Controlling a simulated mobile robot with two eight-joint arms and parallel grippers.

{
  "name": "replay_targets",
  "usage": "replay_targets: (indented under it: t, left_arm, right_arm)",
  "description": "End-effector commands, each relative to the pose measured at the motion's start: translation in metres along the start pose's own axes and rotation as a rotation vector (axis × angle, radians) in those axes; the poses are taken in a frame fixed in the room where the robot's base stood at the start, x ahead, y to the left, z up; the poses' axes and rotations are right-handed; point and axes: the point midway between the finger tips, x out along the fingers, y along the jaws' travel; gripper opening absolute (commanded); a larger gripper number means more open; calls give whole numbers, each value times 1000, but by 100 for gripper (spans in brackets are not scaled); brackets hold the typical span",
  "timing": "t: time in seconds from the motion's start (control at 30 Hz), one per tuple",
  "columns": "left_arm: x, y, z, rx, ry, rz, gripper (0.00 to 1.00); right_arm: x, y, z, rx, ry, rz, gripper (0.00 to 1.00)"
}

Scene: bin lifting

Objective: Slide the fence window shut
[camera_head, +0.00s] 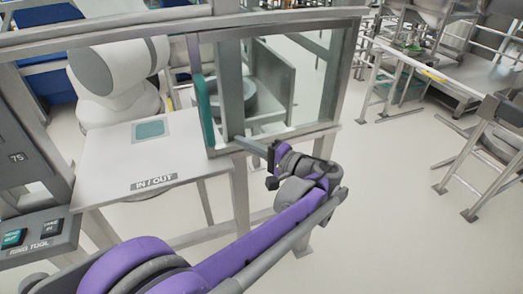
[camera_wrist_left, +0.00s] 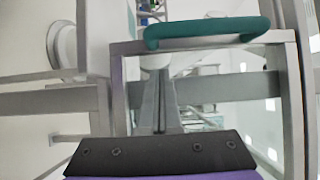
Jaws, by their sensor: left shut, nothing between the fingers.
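The fence window (camera_head: 335,85) is a clear pane in a grey frame, standing at the right part of the fence opening. Its upright teal handle (camera_head: 203,108) is on its left edge. The left part of the opening, above the IN/OUT table, is uncovered. My left gripper (camera_head: 238,140) is shut and empty, at the window's lower rail, right of and below the handle; I cannot tell if it touches. In the left wrist view the closed fingers (camera_wrist_left: 160,112) point toward the window frame (camera_wrist_left: 285,100), and the teal handle (camera_wrist_left: 207,33) lies across the top. My right gripper is not in view.
The white IN/OUT table (camera_head: 110,160) stands left of the window, with a white robot arm (camera_head: 115,80) behind it. A button panel (camera_head: 35,240) is at the lower left. Railings (camera_head: 465,165) stand at the right. The floor between is clear.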

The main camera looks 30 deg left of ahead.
Motion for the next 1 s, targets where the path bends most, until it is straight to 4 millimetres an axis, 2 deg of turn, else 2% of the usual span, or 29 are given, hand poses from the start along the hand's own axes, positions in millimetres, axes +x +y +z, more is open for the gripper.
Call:
replay_targets:
  t: [0.03, 0.1, 0.3, 0.8, 1.0]
  left_arm:
    - [10, 0, 3, 0, -4, -1, 0]
    - [17, 0, 13, 0, -3, 0, 0]
    - [31, 0, 26, 0, -1, 0, 0]
    - [34, 0, 30, 0, 0, 1, 0]
    - [41, -1, 42, 0, -2, 0, 0]
  right_arm:
    - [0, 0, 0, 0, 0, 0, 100]
    - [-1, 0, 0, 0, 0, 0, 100]
    - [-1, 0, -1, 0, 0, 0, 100]
    - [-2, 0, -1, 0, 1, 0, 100]
    - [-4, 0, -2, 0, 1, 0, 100]
